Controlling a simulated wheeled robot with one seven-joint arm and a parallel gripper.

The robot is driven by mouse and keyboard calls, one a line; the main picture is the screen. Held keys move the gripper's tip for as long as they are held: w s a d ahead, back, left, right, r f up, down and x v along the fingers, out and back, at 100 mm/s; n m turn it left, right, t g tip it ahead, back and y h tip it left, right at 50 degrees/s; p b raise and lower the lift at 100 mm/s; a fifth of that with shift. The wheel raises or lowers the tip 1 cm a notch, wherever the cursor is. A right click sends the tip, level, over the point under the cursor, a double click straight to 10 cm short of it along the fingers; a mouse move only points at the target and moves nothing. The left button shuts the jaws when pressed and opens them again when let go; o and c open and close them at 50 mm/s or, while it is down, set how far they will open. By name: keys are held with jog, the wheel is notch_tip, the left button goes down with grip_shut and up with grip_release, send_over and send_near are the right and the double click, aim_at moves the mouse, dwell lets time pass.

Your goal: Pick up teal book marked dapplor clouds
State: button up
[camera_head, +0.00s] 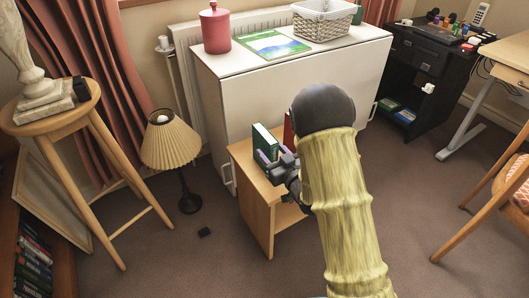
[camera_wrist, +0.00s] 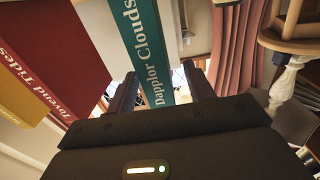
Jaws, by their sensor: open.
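The teal book marked Dapplor Clouds (camera_wrist: 145,42) shows its lettered spine in the wrist view, between the two fingers of my gripper (camera_wrist: 160,71). The fingers are open, one on each side of the spine, with gaps visible beside it. In the head view a teal-green book (camera_head: 264,139) stands upright on a small wooden stand (camera_head: 248,168). My gripper (camera_head: 281,167) is close in front of it there, and my arm hides part of the stand. How deep the fingers reach along the book is unclear.
A red book marked Tovend Tides (camera_wrist: 62,45) and a yellow book (camera_wrist: 22,90) are beside the teal one. A white cabinet (camera_head: 213,108) stands behind the stand. A pleated lamp (camera_head: 170,146) and wooden stool (camera_head: 62,121) are left. Carpet (camera_head: 400,200) is clear to the right.

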jog(key=b+x, duration=0.1)
jog(key=x, duration=0.2)
jog(key=shift+w+r, duration=0.1)
jog(key=shift+w, duration=0.2)
grip_shut()
